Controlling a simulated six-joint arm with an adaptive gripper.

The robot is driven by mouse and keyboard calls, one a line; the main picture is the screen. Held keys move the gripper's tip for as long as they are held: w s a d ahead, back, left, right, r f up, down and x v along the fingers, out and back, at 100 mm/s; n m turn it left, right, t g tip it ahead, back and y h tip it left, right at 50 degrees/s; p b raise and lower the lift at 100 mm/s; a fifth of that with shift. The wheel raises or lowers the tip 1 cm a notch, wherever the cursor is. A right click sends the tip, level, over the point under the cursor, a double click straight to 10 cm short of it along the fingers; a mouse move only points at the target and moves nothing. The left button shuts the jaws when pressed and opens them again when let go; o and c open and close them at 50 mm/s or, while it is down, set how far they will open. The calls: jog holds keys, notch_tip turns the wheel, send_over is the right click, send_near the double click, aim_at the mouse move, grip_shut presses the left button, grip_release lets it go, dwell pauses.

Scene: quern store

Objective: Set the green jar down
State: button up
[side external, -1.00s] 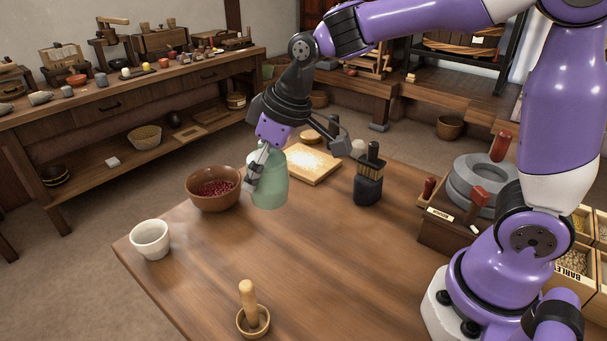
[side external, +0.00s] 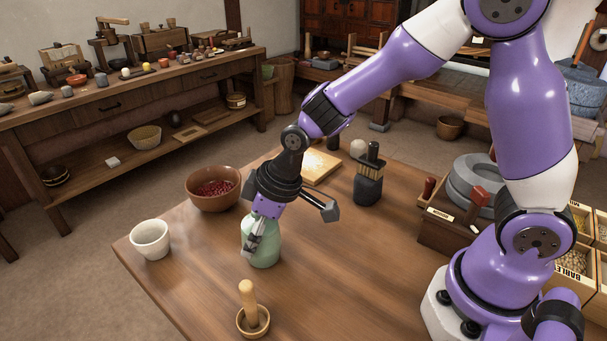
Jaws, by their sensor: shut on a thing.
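The green jar (side external: 266,250) is pale green and stands upright at the left-middle of the wooden table (side external: 330,265). Its base appears to be at the tabletop; I cannot tell for sure whether it touches. My gripper (side external: 253,243) comes down from above and is shut on the jar. The gripper and its wrist hide the jar's top and part of its left side.
A brown bowl of red beans (side external: 213,190) stands behind the jar to the left. A white cup (side external: 150,240) is at the left edge. A small mortar with a pestle (side external: 252,318) is in front. A board (side external: 322,168) and a dark brush holder (side external: 368,183) are behind.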

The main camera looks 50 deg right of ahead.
jog(key=o, duration=1.4)
jog(key=shift+f, duration=0.1)
jog(key=shift+c, duration=0.2)
jog(key=shift+r, duration=0.4)
jog(key=v, duration=1.2)
jog(key=s+d+r+m+t+h, duration=0.1)
jog(key=s+d+m+h, duration=0.1)
jog(key=s+d+m, duration=0.4)
jog(key=s+d, duration=0.2)
jog(key=s, duration=0.1)
jog(key=shift+s+d+r+m+t+h, duration=0.15)
jog(key=shift+s+r+m+t+h, duration=0.15)
jog(key=shift+r+t, duration=0.1)
